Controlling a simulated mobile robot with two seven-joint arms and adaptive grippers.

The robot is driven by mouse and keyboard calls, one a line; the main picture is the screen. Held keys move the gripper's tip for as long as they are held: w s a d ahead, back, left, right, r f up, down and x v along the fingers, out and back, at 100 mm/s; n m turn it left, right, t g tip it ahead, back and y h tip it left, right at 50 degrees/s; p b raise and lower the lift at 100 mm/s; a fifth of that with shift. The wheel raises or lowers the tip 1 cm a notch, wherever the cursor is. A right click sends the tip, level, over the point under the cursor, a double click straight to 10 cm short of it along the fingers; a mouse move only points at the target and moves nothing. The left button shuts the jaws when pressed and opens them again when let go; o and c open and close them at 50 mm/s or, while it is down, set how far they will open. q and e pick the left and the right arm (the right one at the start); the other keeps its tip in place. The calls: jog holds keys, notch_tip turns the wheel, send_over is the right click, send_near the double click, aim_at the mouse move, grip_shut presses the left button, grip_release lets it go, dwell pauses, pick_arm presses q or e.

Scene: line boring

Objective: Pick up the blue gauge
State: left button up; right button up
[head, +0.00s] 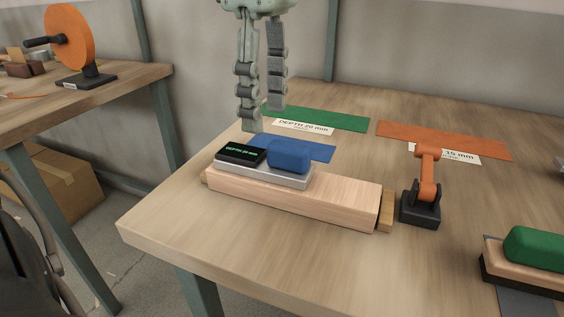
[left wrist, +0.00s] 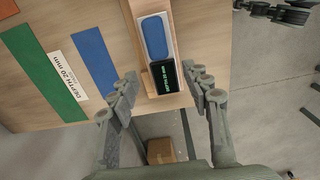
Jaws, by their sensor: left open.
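The blue gauge (head: 290,155) has a blue grip, a black display reading "DEPTH 20 mm" and a pale metal base. It lies on top of a long wooden block on the table. It also shows in the left wrist view (left wrist: 155,38), between and beyond the fingertips. My left gripper (head: 262,117) is open and empty, pointing down above and behind the display end of the gauge. In the left wrist view its fingers (left wrist: 163,80) stand either side of that end, apart from it. A dark jointed part at that view's upper right may be my right gripper; its jaws are unclear.
The wooden block (head: 330,203) lies near the table's front edge. An orange jointed stand (head: 424,190) is right of it. A green-gripped gauge (head: 535,248) sits at far right. Blue, green (head: 340,118) and orange (head: 450,138) mats lie behind. Another table stands left, across a gap.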

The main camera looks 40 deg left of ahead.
aim_at(271, 142)
pick_arm(q)
jog(key=f, duration=0.2)
jog(key=d+f, duration=0.1)
jog(key=f, duration=0.1)
jog(key=shift+f, duration=1)
grip_shut()
